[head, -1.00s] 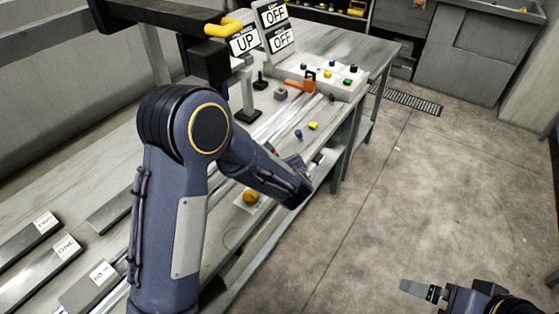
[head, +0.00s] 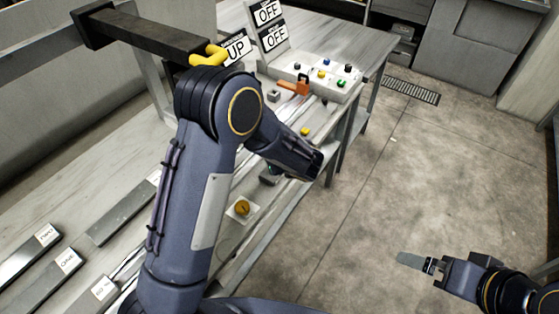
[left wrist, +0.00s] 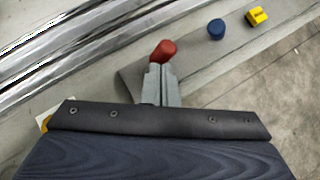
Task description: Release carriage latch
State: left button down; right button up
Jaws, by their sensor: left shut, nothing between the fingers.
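In the left wrist view my left gripper (left wrist: 160,70) is shut, its fingers together. A red rounded knob (left wrist: 164,49) shows right at the fingertips; I cannot tell whether they touch it. No part is labelled as the carriage latch, and I cannot tell whether this knob is it. A blue round knob (left wrist: 216,29) and a yellow block (left wrist: 257,16) lie further right along the bench edge. In the head view my left forearm hides the left fingers and the red knob. My right gripper (head: 412,262) hangs over the floor, away from the bench.
Polished rails (left wrist: 75,45) run along the bench. A control box (head: 325,75) with coloured buttons and an orange lever (head: 295,88) stand at the far end. A black beam with a yellow handle (head: 208,56) crosses upper left. Labelled bars (head: 50,280) lie lower left. The floor is clear.

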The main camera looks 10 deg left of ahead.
pick_arm(q)
jog(key=shift+r, duration=0.2)
pick_arm(e)
jog(key=shift+r, duration=0.2)
pick_arm(q)
jog(key=shift+r+p, duration=0.55)
jog(key=shift+r, duration=0.15)
pick_arm(e)
jog(key=shift+r, duration=0.4)
pick_arm(q)
jog(key=s+d+r, duration=0.4)
jog(key=d+r, duration=0.4)
jog(key=r, duration=0.1)
jog(key=shift+s+b, duration=0.3)
jog(key=shift+s, duration=0.1)
pick_arm(e)
jog(key=shift+s+d+f, duration=0.15)
jog(key=shift+s+d, duration=0.05)
jog(key=shift+s, duration=0.3)
jog(key=shift+s+d+f, duration=0.15)
jog(key=shift+s+d, duration=0.05)
jog(key=shift+s, duration=0.3)
jog(key=shift+s, duration=0.1)
